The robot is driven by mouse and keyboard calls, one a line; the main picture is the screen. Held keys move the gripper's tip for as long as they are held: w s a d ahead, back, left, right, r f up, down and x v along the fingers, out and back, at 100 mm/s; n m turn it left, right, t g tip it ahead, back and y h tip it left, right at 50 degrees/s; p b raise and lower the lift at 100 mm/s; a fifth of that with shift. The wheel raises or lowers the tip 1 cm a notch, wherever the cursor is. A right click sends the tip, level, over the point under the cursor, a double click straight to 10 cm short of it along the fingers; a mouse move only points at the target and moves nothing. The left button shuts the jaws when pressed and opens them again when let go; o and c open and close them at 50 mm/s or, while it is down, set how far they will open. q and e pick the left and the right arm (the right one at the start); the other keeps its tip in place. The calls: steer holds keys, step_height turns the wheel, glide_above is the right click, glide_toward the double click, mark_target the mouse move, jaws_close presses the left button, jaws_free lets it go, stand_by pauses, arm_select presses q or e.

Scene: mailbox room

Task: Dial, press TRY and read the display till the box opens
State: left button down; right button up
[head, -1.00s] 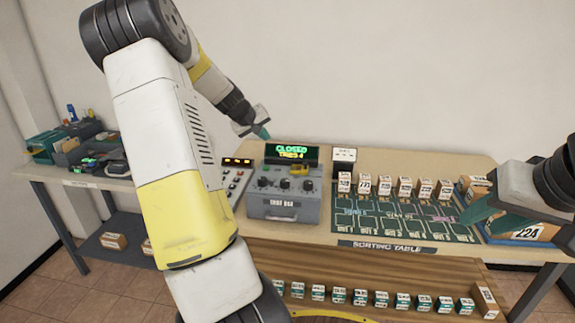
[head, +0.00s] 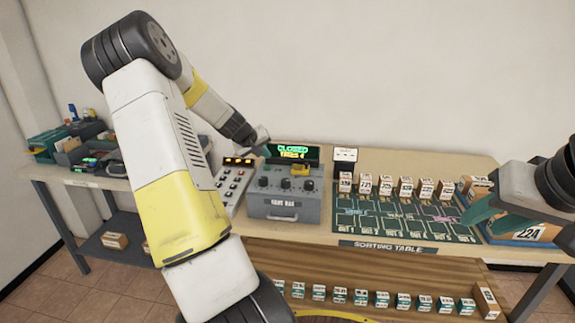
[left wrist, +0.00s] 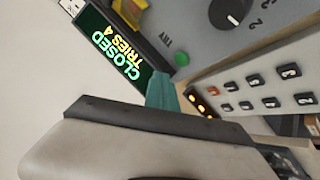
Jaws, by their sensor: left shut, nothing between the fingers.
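The grey lock box (head: 285,207) stands on the table with a row of three dark dials (head: 287,184) on its sloping face. The green TRY button (left wrist: 182,59) is on the box face beside the display. My left gripper (head: 265,151) is shut and empty, just above the box's upper left corner. Its teal fingertip (left wrist: 163,90) appears close to the button; contact cannot be told. My right gripper (head: 484,212) looks open at the table's right side.
A button panel (head: 235,184) with amber lights stands left of the box. A yellow piece (head: 301,169) is on the box's top right. A green sorting mat (head: 400,218) with several small parcels lies to the right. A side table (head: 105,183) with bins is at left.

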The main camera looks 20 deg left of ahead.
mark_target(271, 166)
arm_select(q)
steer(key=shift+f, duration=1.05)
stand_by(1.3)
steer(key=shift+f, duration=0.4)
steer(key=shift+f, duration=0.45)
stand_by(0.5)
steer(key=shift+r, duration=0.9)
steer(key=shift+r, duration=2.5)
